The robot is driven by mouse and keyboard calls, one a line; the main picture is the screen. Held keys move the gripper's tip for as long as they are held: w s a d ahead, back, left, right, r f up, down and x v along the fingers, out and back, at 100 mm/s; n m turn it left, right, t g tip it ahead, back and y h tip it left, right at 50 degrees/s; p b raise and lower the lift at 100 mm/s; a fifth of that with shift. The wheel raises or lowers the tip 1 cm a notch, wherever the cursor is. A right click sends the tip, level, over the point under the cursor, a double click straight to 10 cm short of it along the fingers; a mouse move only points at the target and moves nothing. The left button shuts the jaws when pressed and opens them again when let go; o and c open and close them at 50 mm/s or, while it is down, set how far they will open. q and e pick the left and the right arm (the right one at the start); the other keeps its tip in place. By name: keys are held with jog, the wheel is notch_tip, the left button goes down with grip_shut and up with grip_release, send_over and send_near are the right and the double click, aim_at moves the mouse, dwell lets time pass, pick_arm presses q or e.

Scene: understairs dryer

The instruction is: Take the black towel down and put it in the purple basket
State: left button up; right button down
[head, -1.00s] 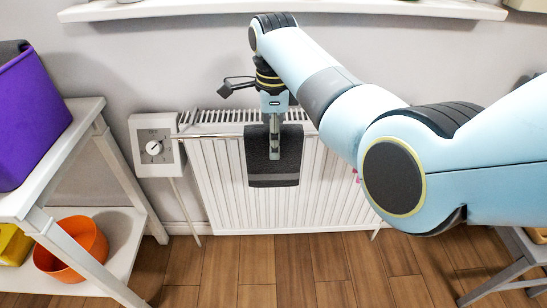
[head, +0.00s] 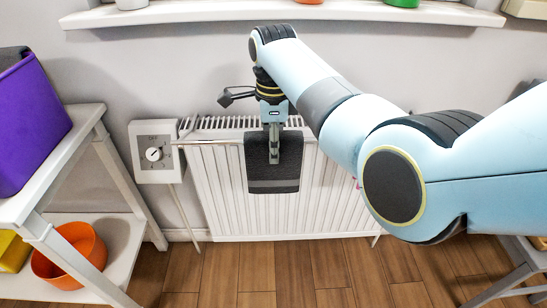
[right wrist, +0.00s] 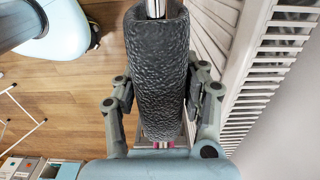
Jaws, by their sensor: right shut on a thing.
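The black towel (head: 273,172) hangs over a rail in front of the white radiator (head: 215,185). In the right wrist view the towel (right wrist: 160,70) is draped over the metal rail, with the gripper's fingers on both sides of it. My right gripper (head: 274,150) points down at the towel's top and is shut on it; it also shows in the right wrist view (right wrist: 163,95). The purple basket (head: 30,125) stands on the upper level of the white shelf at the left. My left gripper is not in view.
A white control box (head: 156,152) with a dial sits left of the radiator. The white shelf (head: 60,185) holds an orange bowl (head: 70,256) and a yellow container (head: 12,251) below. A windowsill (head: 280,14) runs above the radiator. Wooden floor (head: 290,270) is open in front.

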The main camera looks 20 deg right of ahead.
jog(key=shift+r, duration=0.1)
notch_tip(320, 180, up, 18)
jog(key=p, duration=0.4)
jog(key=p, duration=0.2)
jog(key=shift+r+p, duration=0.3)
jog(key=shift+r, duration=0.1)
jog(key=shift+f, duration=0.1)
